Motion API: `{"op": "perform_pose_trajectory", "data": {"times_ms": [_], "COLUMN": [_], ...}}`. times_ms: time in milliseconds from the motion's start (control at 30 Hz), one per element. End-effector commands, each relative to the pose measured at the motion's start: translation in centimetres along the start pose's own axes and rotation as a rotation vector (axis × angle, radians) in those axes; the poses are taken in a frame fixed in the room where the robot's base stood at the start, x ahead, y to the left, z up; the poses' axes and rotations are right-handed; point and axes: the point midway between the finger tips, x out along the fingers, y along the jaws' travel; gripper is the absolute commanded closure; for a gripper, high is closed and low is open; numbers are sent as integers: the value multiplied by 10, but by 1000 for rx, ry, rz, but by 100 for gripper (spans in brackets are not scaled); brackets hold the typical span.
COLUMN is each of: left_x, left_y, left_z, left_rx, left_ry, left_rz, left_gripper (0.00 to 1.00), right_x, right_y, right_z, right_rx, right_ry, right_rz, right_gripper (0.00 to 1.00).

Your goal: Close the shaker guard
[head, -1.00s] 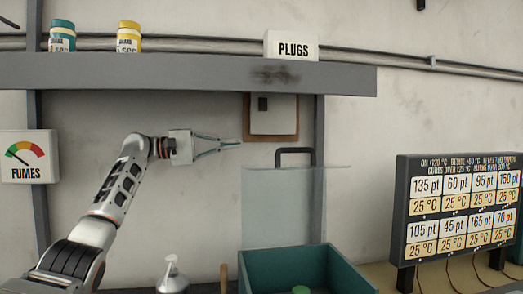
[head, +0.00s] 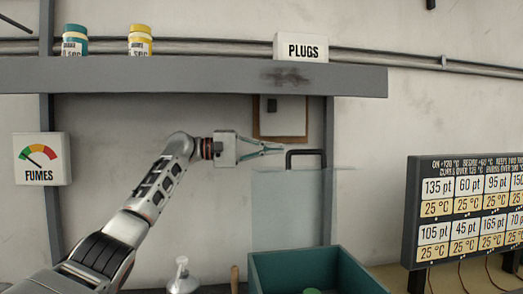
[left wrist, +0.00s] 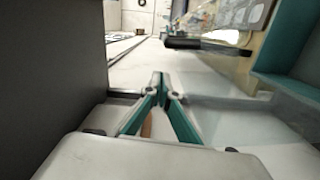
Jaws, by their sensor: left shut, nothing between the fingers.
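The shaker guard (head: 285,215) is a clear upright panel behind the teal box (head: 310,262) in the head view, with a dark bracket-shaped handle (head: 306,152) at its top. The panel is raised above the box. My left gripper (head: 283,149) is shut and empty, with its fingertips just left of the handle in that view. Whether they touch it cannot be told. In the left wrist view, the fingers (left wrist: 160,78) meet at their tips, and the teal box wall (left wrist: 285,85) shows at right. My right gripper is not in view.
A grey shelf (head: 190,76) runs above my left arm, carrying two jars and a PLUGS sign (head: 301,47). A white-topped bottle (head: 183,275) stands low, left of the box.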

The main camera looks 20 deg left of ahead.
Motion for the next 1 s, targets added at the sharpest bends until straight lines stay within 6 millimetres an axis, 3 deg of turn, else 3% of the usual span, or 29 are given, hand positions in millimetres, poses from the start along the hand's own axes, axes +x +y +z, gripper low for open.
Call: {"op": "perform_pose_trajectory", "data": {"times_ms": [400, 1000], "left_x": [6, 7], "left_y": [-2, -1], "left_z": [29, 34], "left_rx": [-1, 12], "left_ry": [0, 0], "left_rz": [-2, -3], "left_gripper": [100, 100], "right_x": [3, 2], "right_y": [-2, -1], "right_z": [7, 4], "right_rx": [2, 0], "right_ry": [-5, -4], "right_rz": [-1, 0], "right_gripper": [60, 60]}}
